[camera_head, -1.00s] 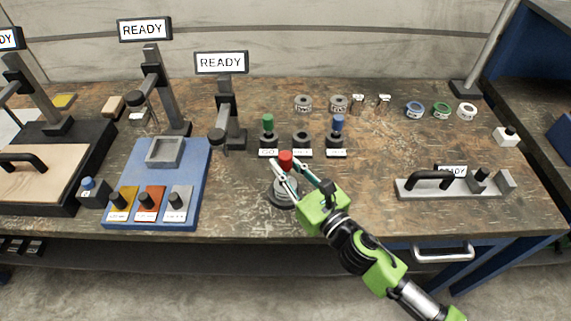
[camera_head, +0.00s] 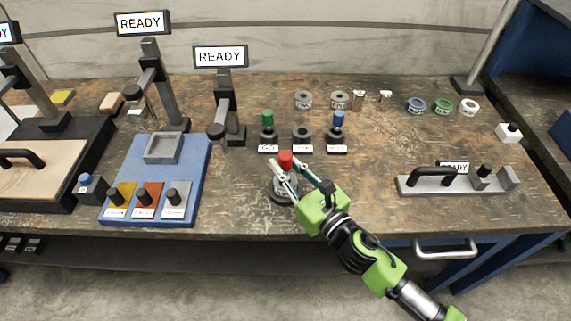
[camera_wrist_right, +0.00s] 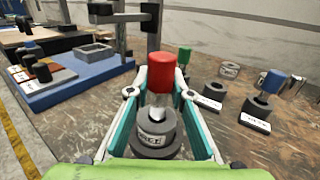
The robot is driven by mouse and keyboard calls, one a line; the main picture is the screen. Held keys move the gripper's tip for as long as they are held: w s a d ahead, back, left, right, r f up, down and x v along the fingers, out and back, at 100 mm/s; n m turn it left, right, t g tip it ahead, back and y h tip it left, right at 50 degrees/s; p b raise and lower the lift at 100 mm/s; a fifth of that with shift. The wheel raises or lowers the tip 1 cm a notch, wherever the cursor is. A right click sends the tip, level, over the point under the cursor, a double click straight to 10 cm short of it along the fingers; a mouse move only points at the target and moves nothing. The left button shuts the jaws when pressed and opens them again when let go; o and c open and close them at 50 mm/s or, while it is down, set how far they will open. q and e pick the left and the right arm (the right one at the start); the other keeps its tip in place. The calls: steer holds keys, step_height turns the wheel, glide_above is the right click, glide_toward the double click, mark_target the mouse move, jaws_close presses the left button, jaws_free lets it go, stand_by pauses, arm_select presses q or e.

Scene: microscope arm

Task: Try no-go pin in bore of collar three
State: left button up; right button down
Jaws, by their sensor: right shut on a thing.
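My right gripper (camera_head: 286,170) is shut on the red-handled pin (camera_head: 286,158), held upright. In the right wrist view the red handle (camera_wrist_right: 161,72) sits between the fingertips, with a pale metal shank below it. A grey labelled collar (camera_wrist_right: 157,128) stands on a dark round base directly below; the collar (camera_head: 281,189) also shows in the head view, partly hidden by the fingers. The shank's lower end is at the collar's top; I cannot tell if it is in the bore. My left gripper is not in view.
Behind stand a green-handled pin (camera_head: 267,120) and a blue-handled pin (camera_head: 338,121) in holders, with an empty holder (camera_head: 302,138) between. Several collars lie farther back. A blue tray (camera_head: 192,157) is left, a grey handled fixture (camera_head: 455,184) right.

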mark_target(285, 155)
steer(key=shift+f+b, duration=0.95)
steer(key=shift+f, duration=0.2)
stand_by(1.0)
steer(key=shift+r+p, duration=2.05)
steer(key=shift+p, duration=0.05)
step_height(285, 155, up, 5)
steer(key=p, duration=0.5)
